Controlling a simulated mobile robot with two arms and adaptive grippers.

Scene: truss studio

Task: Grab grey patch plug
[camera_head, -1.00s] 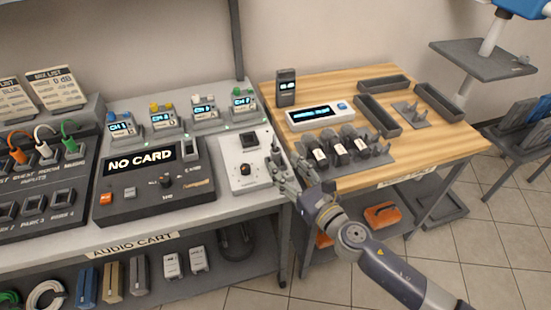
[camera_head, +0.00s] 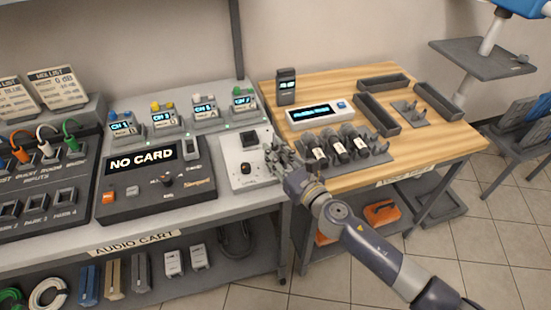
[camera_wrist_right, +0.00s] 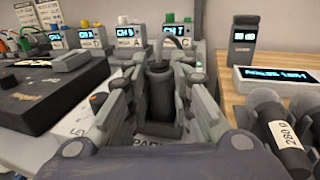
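A dark grey upright cylinder (camera_wrist_right: 160,92), which looks like the grey patch plug, stands between the fingers of my right gripper in the right wrist view. A label starting "PAR" lies on the surface below it. My right gripper (camera_wrist_right: 166,78) has one finger on each side of the plug, and the fingers look apart, with narrow gaps to it. In the head view the right gripper (camera_head: 277,154) is at the right edge of the white level panel (camera_head: 237,172), and its fingers mostly hide the plug. My left gripper is not in view.
The NO CARD console (camera_head: 152,180) stands left of the panel, and the patch bay (camera_head: 30,190) with orange, white and green plugs is farther left. Dark microphones (camera_head: 338,150) lie close to the right on the wooden table (camera_head: 440,150). Small channel units (camera_head: 205,112) stand behind.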

